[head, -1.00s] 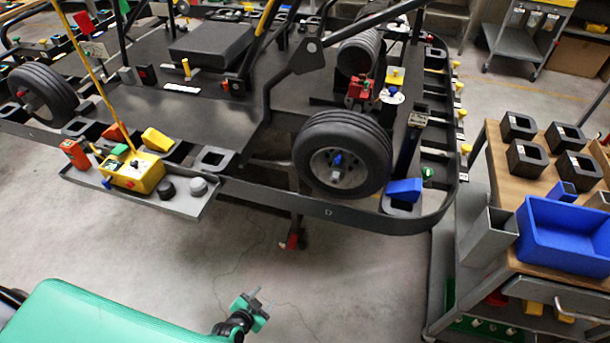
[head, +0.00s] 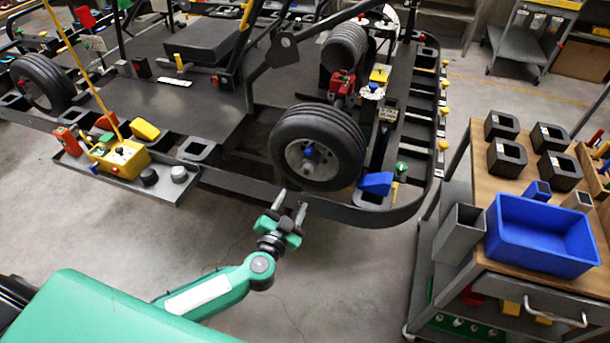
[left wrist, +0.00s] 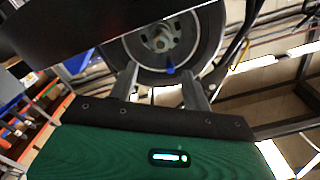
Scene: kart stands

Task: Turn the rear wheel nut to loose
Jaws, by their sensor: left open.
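The rear wheel (head: 318,148) is a black tyre with a grey hub on the near side of the kart. Its wheel nut (head: 308,152) shows blue at the hub centre. My left gripper (head: 290,204) is below and slightly left of the wheel, open and empty, its fingers pointing up towards the kart frame. In the left wrist view the wheel (left wrist: 165,45) is ahead, beyond the two spread fingers (left wrist: 160,88). A pale nut shape (left wrist: 160,40) and a blue part (left wrist: 170,70) show on the hub. My right gripper is not in view.
The kart's dark side rail (head: 350,214) runs below the wheel near my left gripper. A blue block (head: 376,183) sits right of the wheel. A side tray (head: 165,190) is at left. A cart with a blue bin (head: 540,262) stands at right. The near floor is clear.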

